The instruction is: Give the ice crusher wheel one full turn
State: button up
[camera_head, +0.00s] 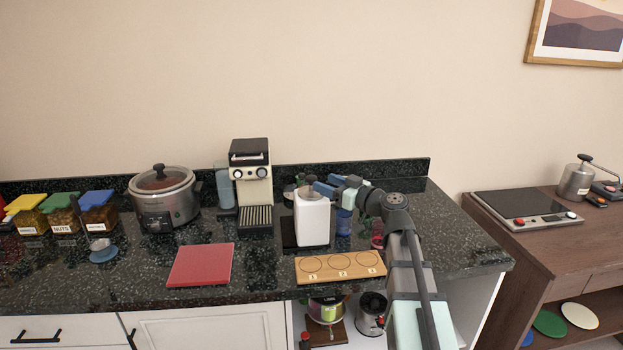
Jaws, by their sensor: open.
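A white upright box-shaped appliance (312,222), which looks like the ice crusher, stands on the dark speckled counter right of the coffee machine. My arm reaches in from the lower right and bends left over the counter. My gripper (318,185), with blue fingers, is at the top of the white appliance and overlaps it in the picture. It is open; I see nothing held in it. Whether it touches the appliance cannot be told. The crusher's wheel cannot be made out clearly; the gripper and the body may hide it.
A coffee machine (251,185) and a slow cooker (164,200) stand to the left. A red board (201,265) and a numbered wooden board (340,267) lie in front. A blue container (343,222) and a red one (377,235) are near my arm. The counter's right end is clear.

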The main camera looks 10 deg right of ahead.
aim_at(311, 177)
jog(key=x, duration=0.6)
jog(key=shift+w+a, duration=0.25)
jog(key=shift+w, duration=0.05)
jog(key=shift+c, duration=0.2)
jog(key=c, duration=0.9)
